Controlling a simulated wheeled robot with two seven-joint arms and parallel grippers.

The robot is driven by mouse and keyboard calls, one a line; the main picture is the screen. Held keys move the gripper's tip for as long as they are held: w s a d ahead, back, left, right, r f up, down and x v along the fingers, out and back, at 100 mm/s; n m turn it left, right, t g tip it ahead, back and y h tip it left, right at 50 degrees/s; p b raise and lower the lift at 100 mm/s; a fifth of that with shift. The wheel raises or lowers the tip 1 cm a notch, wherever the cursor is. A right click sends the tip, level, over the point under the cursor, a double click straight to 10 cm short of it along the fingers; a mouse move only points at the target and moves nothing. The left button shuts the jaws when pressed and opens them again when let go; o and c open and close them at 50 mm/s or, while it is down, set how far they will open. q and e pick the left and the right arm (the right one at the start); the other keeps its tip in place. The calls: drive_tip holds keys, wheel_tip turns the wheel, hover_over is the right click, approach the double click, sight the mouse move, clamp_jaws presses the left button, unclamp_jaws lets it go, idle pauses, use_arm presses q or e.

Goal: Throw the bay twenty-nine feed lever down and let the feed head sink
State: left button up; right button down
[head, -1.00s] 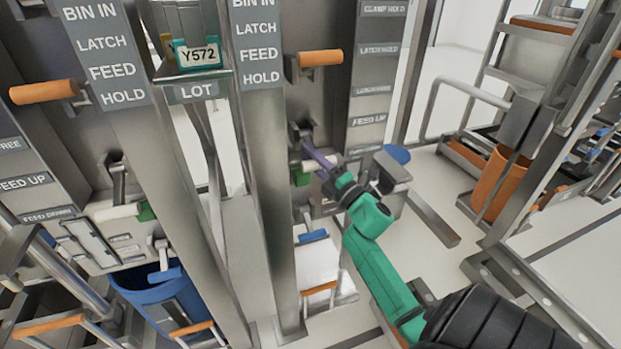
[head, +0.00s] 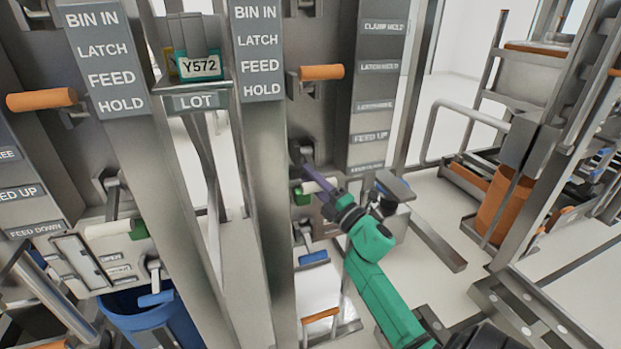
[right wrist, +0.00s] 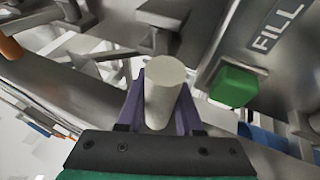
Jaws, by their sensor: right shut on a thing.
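My right gripper (head: 326,192), with purple fingers, is at the panel of the middle bay in the head view. In the right wrist view it (right wrist: 160,92) is shut on a pale round lever grip (right wrist: 164,98), one finger on each side. The white lever grip (head: 316,186) is partly hidden by the fingers in the head view. A green block (head: 301,196) sits beside it; it also shows in the right wrist view (right wrist: 234,86), below a FILL label (right wrist: 278,26). No bay number is readable. My left gripper is not in view.
Orange handles stick out above, on the middle bay (head: 321,72) and the left bay (head: 41,100). A blue-handled lever (head: 313,258) hangs below the white grip. A label column with FEED UP (head: 370,137) stands to the right. Open floor (head: 440,210) lies beyond my right arm.

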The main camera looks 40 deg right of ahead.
drive_tip(key=c, duration=0.6)
unclamp_jaws()
drive_tip(key=shift+d+f, duration=0.1)
drive_tip(key=shift+o, duration=0.2)
drive_tip(key=shift+s+f, duration=0.15)
drive_tip(key=shift+s, duration=0.1)
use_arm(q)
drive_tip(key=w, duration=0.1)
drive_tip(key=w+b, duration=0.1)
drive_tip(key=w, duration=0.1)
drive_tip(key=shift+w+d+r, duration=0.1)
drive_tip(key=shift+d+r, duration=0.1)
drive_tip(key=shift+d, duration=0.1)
use_arm(e)
drive_tip(key=v, duration=1.4)
